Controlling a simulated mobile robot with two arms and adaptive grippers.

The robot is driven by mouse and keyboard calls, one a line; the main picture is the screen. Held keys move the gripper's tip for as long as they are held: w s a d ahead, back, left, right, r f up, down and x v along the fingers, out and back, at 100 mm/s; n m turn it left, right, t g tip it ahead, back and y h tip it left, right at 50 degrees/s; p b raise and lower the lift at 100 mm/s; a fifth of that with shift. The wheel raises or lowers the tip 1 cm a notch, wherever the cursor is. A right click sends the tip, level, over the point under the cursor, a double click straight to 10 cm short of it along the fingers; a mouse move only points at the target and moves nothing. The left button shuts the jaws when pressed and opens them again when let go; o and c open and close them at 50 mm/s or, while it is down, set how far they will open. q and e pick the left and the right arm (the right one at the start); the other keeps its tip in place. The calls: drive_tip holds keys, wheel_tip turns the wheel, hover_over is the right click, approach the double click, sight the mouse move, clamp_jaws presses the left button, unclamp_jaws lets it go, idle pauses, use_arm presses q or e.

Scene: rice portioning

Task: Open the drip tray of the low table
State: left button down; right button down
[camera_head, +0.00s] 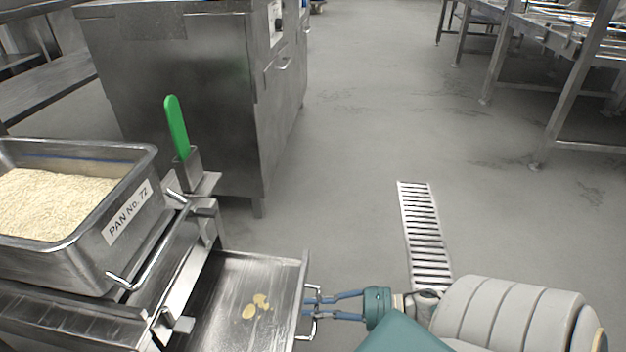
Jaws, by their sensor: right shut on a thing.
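The low table (178,270) stands at the lower left. Its drip tray (232,290) sticks out to the right from under the table top, with several small yellowish bits lying on its metal floor. The tray's front wall carries a wire handle (313,326) on its right side. My right gripper (314,307) comes in from the right, with its blue fingers shut on this handle. My left gripper is not in view.
A steel pan of grain (122,200), labelled PAN No. 72, sits on the low table. A green-handled tool (177,125) stands in a holder behind it. A steel cabinet (185,90) stands beyond. Open floor with a drain grate (424,235) lies to the right.

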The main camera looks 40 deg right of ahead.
drive_tip(key=c, duration=1.7)
unclamp_jaws()
drive_tip(key=v, duration=1.2)
